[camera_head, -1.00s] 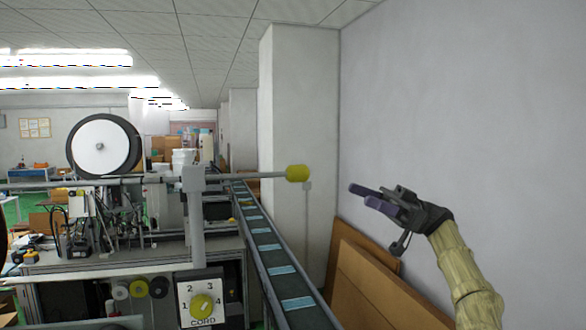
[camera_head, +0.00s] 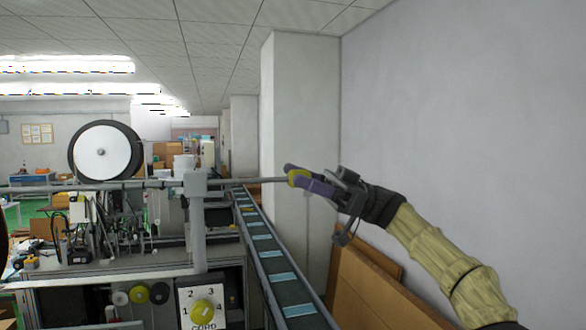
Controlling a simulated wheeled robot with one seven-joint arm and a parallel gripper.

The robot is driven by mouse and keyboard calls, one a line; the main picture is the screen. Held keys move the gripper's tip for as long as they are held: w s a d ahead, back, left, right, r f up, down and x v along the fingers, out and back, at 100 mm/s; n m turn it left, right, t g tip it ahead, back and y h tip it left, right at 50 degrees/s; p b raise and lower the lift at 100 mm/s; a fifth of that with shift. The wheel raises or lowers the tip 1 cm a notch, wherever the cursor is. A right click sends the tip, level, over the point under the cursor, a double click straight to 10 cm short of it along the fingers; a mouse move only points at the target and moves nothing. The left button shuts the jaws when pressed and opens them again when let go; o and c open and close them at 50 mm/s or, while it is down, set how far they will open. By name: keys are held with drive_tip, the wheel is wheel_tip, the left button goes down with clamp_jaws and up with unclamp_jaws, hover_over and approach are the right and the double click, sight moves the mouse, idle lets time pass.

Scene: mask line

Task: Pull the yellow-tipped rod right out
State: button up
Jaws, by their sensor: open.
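The rod (camera_head: 262,180) is a long grey bar that runs level across the view through a bracket (camera_head: 195,184) on an upright post. Its yellow tip (camera_head: 294,177) is at the right end, partly hidden by my gripper. My gripper (camera_head: 300,178) is at the yellow tip, with one dark purple finger at its upper side and the other at its lower right. The jaws are open around or just in front of the tip; I cannot tell whether they touch it.
A conveyor (camera_head: 270,255) with blue pieces runs away below the rod. A panel with a numbered yellow dial (camera_head: 203,310) is at the bottom. Brown boards (camera_head: 365,285) lean on the right wall. A large white reel (camera_head: 103,151) stands left. Space right of the tip holds only my arm.

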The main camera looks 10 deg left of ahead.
drive_tip(key=shift+x, duration=1.1)
drive_tip(key=shift+c, duration=0.3)
clamp_jaws()
drive_tip(key=shift+d+f+b, duration=0.1)
drive_tip(key=shift+d+b, duration=0.1)
drive_tip(key=shift+b, duration=0.25)
